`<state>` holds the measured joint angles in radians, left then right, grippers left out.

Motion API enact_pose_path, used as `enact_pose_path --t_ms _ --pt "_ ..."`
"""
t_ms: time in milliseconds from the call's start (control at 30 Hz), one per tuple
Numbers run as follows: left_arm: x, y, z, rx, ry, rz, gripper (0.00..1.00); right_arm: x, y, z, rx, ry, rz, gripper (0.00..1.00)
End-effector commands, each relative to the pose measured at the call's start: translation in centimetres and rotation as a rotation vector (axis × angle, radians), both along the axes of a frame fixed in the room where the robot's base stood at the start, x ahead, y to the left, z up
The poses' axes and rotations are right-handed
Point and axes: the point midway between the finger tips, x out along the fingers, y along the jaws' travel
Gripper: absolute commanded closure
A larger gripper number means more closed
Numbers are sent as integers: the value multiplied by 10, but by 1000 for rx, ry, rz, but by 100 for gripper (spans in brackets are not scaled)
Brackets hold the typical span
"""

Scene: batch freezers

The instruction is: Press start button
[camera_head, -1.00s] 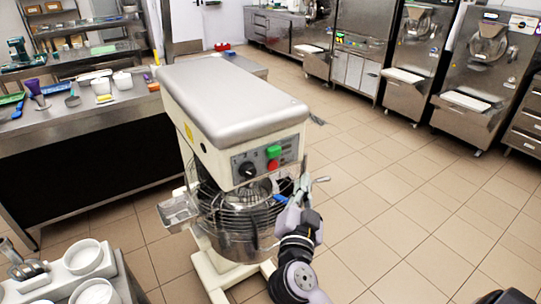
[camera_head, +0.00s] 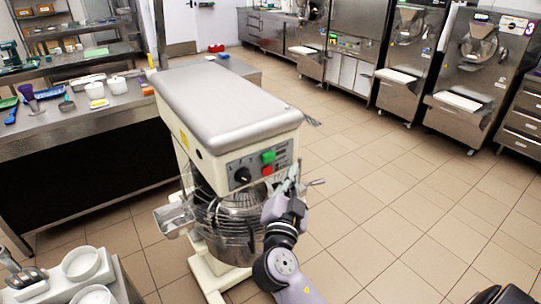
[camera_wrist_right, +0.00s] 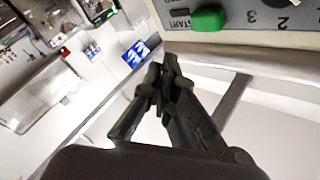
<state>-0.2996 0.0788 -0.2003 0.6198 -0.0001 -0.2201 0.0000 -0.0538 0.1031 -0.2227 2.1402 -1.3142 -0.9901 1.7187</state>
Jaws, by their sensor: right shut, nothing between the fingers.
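The mixer (camera_head: 215,105) stands upright on the floor with a grey control panel on its front. The green start button (camera_head: 268,156) is on this panel, above a red button (camera_head: 267,170) and right of a black knob (camera_head: 242,174). The green start button also shows in the right wrist view (camera_wrist_right: 207,18), beside the printed word START. My right gripper (camera_head: 291,181) is just right of and below the panel, shut and empty. In the wrist view, its closed fingertips (camera_wrist_right: 166,68) are apart from the button. My left gripper is not in view.
The mixer's wire guard and bowl (camera_head: 232,215) are below the panel, close to my right arm. A steel counter (camera_head: 75,125) with tubs and tools stands at the left. Steel batch freezers (camera_head: 480,70) line the back right. The tiled floor on the right is clear.

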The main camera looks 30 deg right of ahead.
Motion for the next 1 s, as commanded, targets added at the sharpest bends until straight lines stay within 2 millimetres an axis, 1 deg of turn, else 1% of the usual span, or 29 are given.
enact_pose_path --t_ms 33,133,167,200,400,567,1000 --pt "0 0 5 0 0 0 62 8 1 3 -2 0 0 100" --pt "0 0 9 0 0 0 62 21 2 3 -2 1 -1 100" --pt "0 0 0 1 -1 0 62 25 2 -2 1 -3 -1 100" --pt "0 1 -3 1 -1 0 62 29 2 -3 3 -3 -1 100" --pt "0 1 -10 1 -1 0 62 43 3 -2 2 -2 -1 100" --pt "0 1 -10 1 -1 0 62 46 4 0 0 0 0 100" --pt "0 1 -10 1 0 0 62 46 3 0 0 0 0 100"
